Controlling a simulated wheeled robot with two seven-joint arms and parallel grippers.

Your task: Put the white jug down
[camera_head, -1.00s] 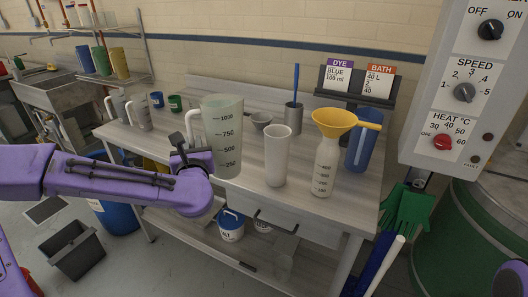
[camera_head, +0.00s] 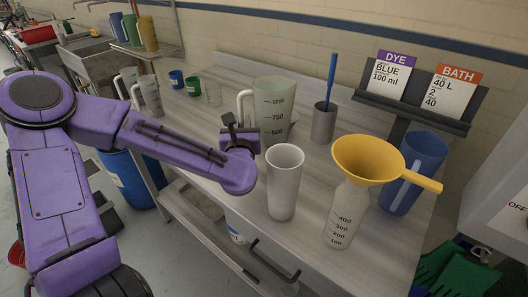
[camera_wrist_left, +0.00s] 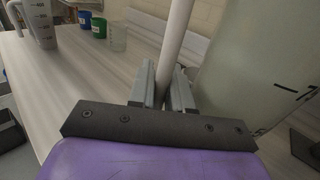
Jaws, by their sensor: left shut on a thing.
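The white jug (camera_head: 276,103), a tall translucent measuring jug with dark marks, is over the middle of the worktop (camera_head: 225,128) in the head view. My left gripper (camera_head: 240,132) is shut on its white handle. In the left wrist view the handle (camera_wrist_left: 176,45) stands upright between the two fingers, and the jug body (camera_wrist_left: 245,70) fills the right side. The jug looks upright. Its base is hidden behind a white cup (camera_head: 284,185), so I cannot tell whether it touches the worktop. My right gripper is out of view.
A bottle (camera_head: 345,215) with a yellow funnel (camera_head: 370,158) and a blue jug (camera_head: 415,172) stand at right. A metal pot (camera_head: 323,125) with a blue rod is behind. Smaller jugs (camera_head: 150,97) and blue and green cups (camera_head: 193,85) stand at left.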

